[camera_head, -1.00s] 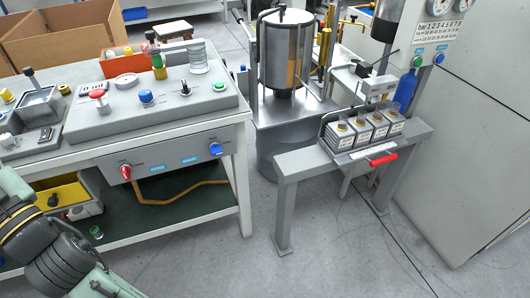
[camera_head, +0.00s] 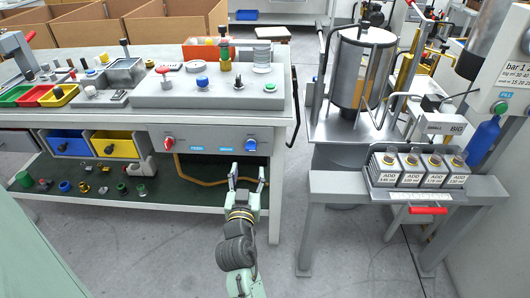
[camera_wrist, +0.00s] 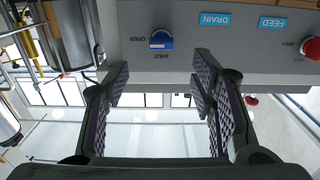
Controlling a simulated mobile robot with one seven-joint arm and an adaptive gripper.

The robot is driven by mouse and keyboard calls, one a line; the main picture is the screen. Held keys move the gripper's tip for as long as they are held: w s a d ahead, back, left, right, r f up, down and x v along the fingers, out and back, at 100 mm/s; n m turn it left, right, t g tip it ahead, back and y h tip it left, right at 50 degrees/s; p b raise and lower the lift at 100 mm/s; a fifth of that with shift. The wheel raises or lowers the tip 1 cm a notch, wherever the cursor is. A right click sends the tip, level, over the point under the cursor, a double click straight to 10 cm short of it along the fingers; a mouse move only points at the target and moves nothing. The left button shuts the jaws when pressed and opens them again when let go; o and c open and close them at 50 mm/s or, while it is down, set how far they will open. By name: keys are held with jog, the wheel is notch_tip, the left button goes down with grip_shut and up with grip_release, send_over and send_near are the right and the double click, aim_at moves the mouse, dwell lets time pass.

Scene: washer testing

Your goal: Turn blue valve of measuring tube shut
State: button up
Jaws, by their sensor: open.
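The blue valve (camera_head: 251,145) is a round knob on the bench's front panel, at its right end. In the wrist view, which looks upside down, the blue valve (camera_wrist: 161,41) shows near the top with a flat blue handle lying roughly level. The words OPEN and SHUT are beside it. My gripper (camera_head: 247,177) is open and empty, a little below and in front of the valve. In the wrist view my gripper's (camera_wrist: 160,75) fingers stand apart, with the valve between and beyond their tips, not touched. A measuring tube is not clearly identifiable.
A red valve (camera_head: 168,143) sits at the panel's left, with DRAIN and FEED labels between. A grey stand (camera_head: 335,185) with bottles is to the right. The floor before the bench is clear.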

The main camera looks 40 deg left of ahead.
aim_at(250, 150)
jog(key=p+x, duration=0.2)
jog(key=x, duration=0.8)
jog(key=shift+a+r+p, duration=0.1)
jog(key=shift+a+p, duration=0.15)
jog(key=shift+p, duration=0.05)
jog(key=shift+c, duration=0.2)
jog(key=c, duration=1.1)
